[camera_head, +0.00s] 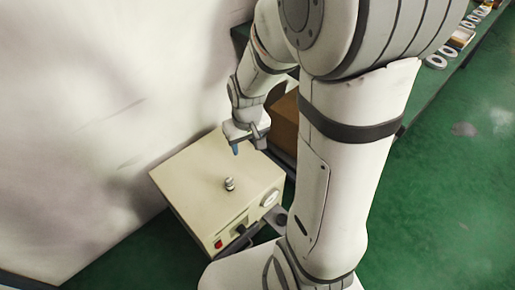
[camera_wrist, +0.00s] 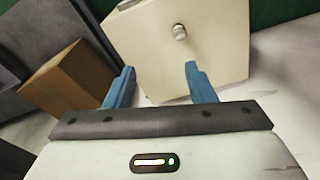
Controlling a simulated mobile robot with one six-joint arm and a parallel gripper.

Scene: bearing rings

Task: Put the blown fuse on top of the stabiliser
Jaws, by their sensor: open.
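The stabiliser is a cream box (camera_head: 200,182) with a dial, a red switch and dark fittings on its front. The fuse (camera_head: 229,184) is a small metal cylinder resting on its top face. In the wrist view the fuse (camera_wrist: 179,31) is on the stabiliser's cream top (camera_wrist: 215,45), ahead of my fingers and apart from them. My gripper (camera_head: 249,146) is above the far edge of the stabiliser in the head view. In the wrist view my gripper (camera_wrist: 158,85) shows two blue fingers spread apart with nothing between them.
A brown box (camera_wrist: 75,80) stands left of the stabiliser in the wrist view, and beside it in the head view (camera_head: 285,122). A white wall (camera_head: 90,100) is close on the left. A green bench with several rings (camera_head: 436,62) runs at upper right. Green floor is open at right.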

